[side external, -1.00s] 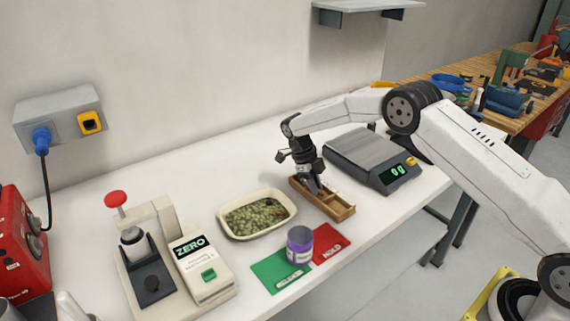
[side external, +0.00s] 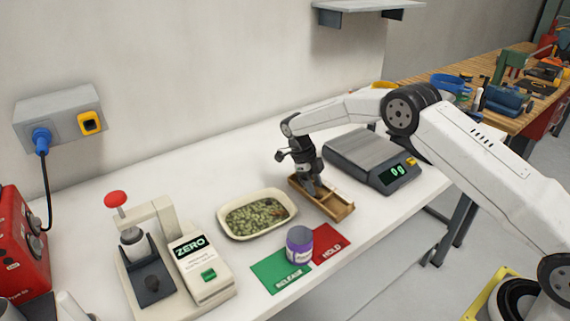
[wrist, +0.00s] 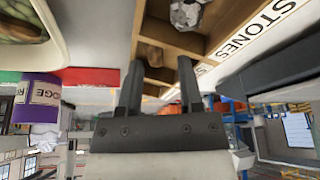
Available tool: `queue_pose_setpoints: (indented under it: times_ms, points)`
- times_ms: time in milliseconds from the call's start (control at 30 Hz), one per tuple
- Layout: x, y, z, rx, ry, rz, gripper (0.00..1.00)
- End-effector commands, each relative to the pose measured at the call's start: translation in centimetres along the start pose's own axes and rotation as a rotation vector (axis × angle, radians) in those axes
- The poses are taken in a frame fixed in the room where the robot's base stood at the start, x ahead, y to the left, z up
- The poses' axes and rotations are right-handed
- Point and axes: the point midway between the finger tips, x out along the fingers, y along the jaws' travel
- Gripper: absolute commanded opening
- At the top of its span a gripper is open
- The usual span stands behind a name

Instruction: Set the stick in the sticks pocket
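The wooden sorting tray (side external: 340,209) lies on the white bench, and its compartments also show in the wrist view (wrist: 137,30). My gripper (side external: 314,190) points down into the tray's far-left part. In the wrist view the two dark fingers of my gripper (wrist: 160,92) stand apart with a gap between them, and nothing is clearly held. A grey stone (wrist: 187,12) sits in one compartment beside the "STONES" label (wrist: 255,30). A brown lump (wrist: 151,55) lies in another compartment; I cannot tell what it is. No stick can be made out, and the sticks label is not readable.
A cream dish of green buds (side external: 257,217) stands left of the tray. A purple jar (side external: 299,245) stands in front, between the green RELEASE card (side external: 272,270) and red HOLD card (side external: 330,240). A scale (side external: 372,158) is close behind right. A press (side external: 150,255) stands front left.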

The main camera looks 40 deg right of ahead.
Motion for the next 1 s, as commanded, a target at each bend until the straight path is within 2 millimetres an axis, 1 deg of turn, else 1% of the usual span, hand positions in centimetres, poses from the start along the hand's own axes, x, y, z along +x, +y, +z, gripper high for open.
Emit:
queue_pose_setpoints:
  times_ms: [33, 300, 467, 667, 767, 1000]
  points:
    - [3.0, 0.8, 0.3, -0.004, 0.019, 0.014, 0.55]
    - [3.0, 0.6, 0.2, -0.003, 0.02, 0.012, 0.55]
    - [2.6, 0.5, 0.0, -0.002, 0.02, 0.01, 0.55]
    - [1.0, 0.3, -0.2, -0.002, 0.019, 0.007, 0.55]
    - [-0.3, 0.2, -0.2, -0.002, 0.02, 0.007, 0.55]
    - [-4.8, 0.3, -0.1, -0.004, 0.014, 0.007, 0.55]
